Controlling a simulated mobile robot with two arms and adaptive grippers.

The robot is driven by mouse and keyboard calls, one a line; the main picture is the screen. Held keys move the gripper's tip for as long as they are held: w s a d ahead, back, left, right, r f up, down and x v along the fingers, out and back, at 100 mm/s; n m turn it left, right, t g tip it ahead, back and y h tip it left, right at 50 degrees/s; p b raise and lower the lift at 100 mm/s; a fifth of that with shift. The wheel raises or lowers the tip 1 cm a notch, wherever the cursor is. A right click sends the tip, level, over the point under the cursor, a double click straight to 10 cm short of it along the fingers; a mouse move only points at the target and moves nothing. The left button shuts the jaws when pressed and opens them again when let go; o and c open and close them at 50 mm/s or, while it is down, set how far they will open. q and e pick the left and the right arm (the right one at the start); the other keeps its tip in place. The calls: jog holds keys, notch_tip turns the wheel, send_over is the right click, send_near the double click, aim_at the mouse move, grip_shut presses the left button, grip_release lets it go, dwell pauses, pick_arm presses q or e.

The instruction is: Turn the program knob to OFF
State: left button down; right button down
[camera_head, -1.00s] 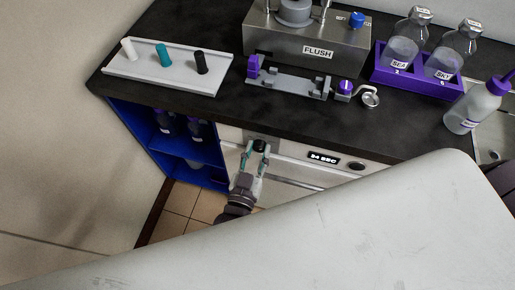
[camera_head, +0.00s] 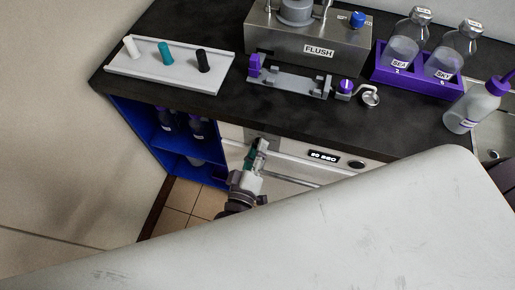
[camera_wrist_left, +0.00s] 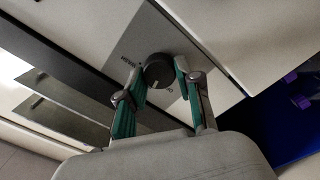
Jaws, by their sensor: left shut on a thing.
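The round dark program knob (camera_wrist_left: 158,70) sits on a grey panel (camera_wrist_left: 160,28) in the left wrist view. My right gripper is in neither view.
A lit display (camera_head: 323,156) and a second dark knob (camera_head: 356,164) are to the right on the machine front. The dark counter (camera_head: 220,112) overhangs above. A blue shelf (camera_head: 172,143) with bottles stands close on the left.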

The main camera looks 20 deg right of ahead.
pick_arm(q)
jog(key=n+b, duration=0.1)
jog(key=n, duration=0.3)
jog(key=n+b, duration=0.1)
jog(key=n, duration=0.3)
jog(key=shift+f+n, duration=0.2)
jog(key=shift+n, duration=0.2)
dwell(0.4)
jog(key=c, duration=0.8)
grip_release()
jog(key=shift+o, duration=0.2)
